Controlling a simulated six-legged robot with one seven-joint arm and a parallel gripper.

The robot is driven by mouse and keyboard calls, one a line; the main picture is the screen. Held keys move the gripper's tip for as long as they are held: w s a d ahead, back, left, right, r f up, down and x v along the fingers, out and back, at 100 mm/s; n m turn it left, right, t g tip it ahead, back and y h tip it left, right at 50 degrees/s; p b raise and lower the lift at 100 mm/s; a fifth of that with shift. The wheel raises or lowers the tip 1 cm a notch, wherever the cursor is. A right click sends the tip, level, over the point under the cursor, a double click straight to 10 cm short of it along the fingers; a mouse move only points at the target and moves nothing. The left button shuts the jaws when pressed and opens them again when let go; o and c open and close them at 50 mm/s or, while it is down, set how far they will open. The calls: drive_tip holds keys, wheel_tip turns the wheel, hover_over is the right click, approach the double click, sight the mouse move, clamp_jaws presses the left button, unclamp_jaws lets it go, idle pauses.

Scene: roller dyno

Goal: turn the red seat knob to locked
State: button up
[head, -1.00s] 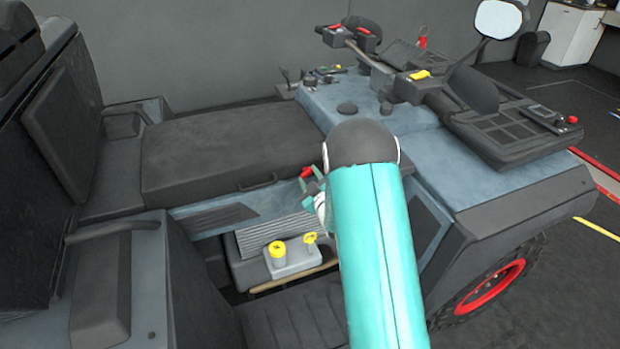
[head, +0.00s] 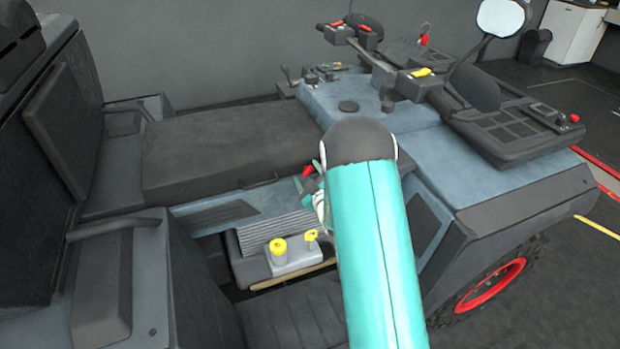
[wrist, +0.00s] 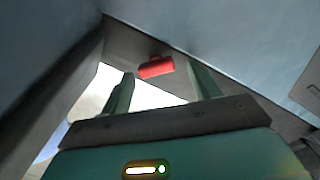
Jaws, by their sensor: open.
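The red seat knob (wrist: 156,67) shows in the wrist view between and just beyond the two fingertips, as a short bar lying nearly level with a slight tilt. In the head view the red knob (head: 308,171) is a small patch beside the seat's front right corner, partly hidden by my gripper. My gripper (wrist: 162,82) is open, with one finger on each side of the knob and a gap on both sides. In the head view my gripper (head: 312,190) is mostly hidden behind my teal arm.
The dark seat cushion (head: 230,145) lies left of the knob. The blue console (head: 350,108) rises to the right, and a surface sits close above the gripper.

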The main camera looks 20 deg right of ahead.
drive_tip(key=s, duration=1.3)
drive_tip(key=shift+s, duration=0.4)
drive_tip(key=shift+c, duration=0.4)
